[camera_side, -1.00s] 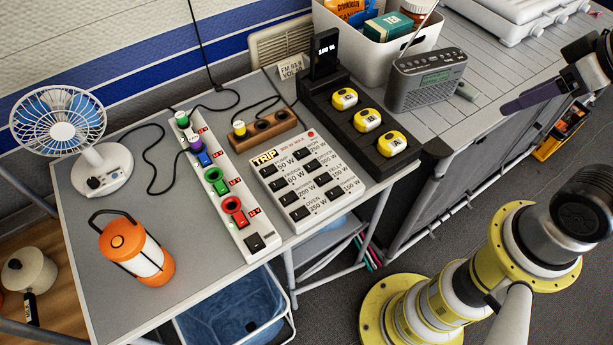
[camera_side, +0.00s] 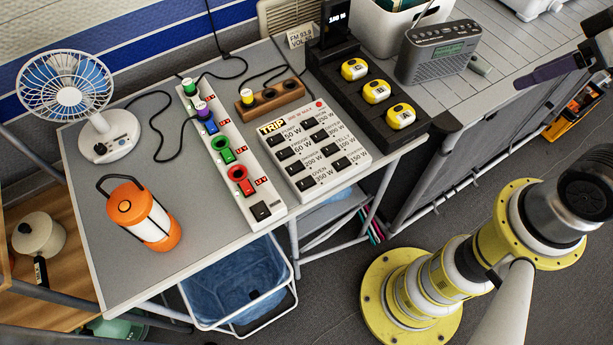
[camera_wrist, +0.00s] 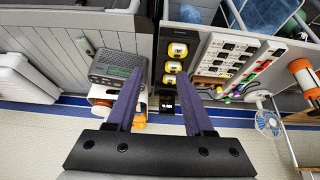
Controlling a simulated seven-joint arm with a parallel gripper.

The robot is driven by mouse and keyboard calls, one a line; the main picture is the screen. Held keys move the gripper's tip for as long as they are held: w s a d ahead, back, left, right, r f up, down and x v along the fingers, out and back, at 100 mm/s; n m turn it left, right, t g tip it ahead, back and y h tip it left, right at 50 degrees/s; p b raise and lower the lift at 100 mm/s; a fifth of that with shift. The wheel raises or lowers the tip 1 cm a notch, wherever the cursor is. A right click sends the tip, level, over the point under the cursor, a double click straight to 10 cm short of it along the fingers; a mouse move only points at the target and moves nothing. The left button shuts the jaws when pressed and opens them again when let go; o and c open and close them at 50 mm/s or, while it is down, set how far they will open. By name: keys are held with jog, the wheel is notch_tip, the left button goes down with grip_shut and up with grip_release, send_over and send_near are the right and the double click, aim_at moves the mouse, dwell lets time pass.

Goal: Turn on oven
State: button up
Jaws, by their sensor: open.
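A white switch panel (camera_side: 313,148) marked TRIP lies on the grey table, with rows of black rocker switches and watt labels. The switch labelled OVEN, 350 W (camera_side: 306,184), is at its near end; whether it is on or off is too small to tell. The panel also shows in the wrist view (camera_wrist: 225,58). My gripper, at the right edge of the side view (camera_side: 545,70), is raised and well apart from the panel. Its two dark purple fingers are spread and empty in the wrist view (camera_wrist: 161,75). No oven itself is recognisable.
A white power strip (camera_side: 231,165) with coloured plugs lies left of the panel. A black charger tray (camera_side: 367,105) with yellow batteries and a grey radio (camera_side: 438,52) stand right of it. An orange lantern (camera_side: 143,213) and a fan (camera_side: 100,140) are at the left.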

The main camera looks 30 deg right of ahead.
jog(key=c, duration=0.5)
jog(key=shift+w+a+r+m, duration=0.1)
jog(key=shift+w+r+m, duration=0.35)
jog(key=shift+r+m, duration=0.15)
jog(key=shift+w+a+r+m, duration=0.1)
jog(key=shift+w+r+m, duration=0.4)
jog(key=shift+r, duration=0.15)
grip_shut()
jog(key=w+a+r+m+g+y, duration=0.1)
jog(key=w+a+r+g+y, duration=0.1)
jog(key=w+a, duration=1.05)
jog(key=a+f+n+g, duration=0.3)
jog(key=a+f, duration=0.9)
jog(key=a, duration=0.5)
jog(key=shift+f+g+h, duration=0.15)
jog(key=shift+g+h, duration=0.15)
jog(key=shift+a, duration=0.1)
